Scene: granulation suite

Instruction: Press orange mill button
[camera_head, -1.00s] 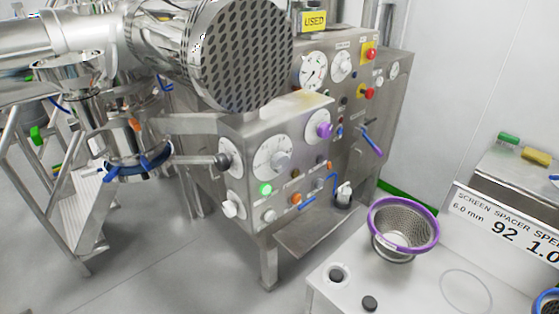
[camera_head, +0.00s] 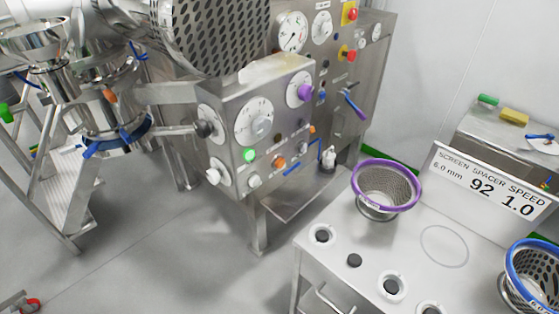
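The steel control cabinet (camera_head: 229,111) stands in the middle of the view. Its front panel carries an orange button (camera_head: 279,162), low down and to the right of a lit green button (camera_head: 249,155). A second, smaller orange piece (camera_head: 312,129) sits further right on the panel, near a blue handle. The cone mill (camera_head: 115,105) hangs to the left of the cabinet, with a blue clamp ring and a small orange part (camera_head: 110,96) on it. Nothing covers the orange button. Neither of my grippers can be made out.
A white table (camera_head: 330,262) at lower right holds a purple-rimmed screen (camera_head: 386,187), a blue-rimmed screen (camera_head: 533,275) and several dark-centred round pieces. A sign (camera_head: 490,190) stands behind them. Metal steps (camera_head: 55,195) are at left. Grey floor (camera_head: 160,260) lies clear in front of the cabinet.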

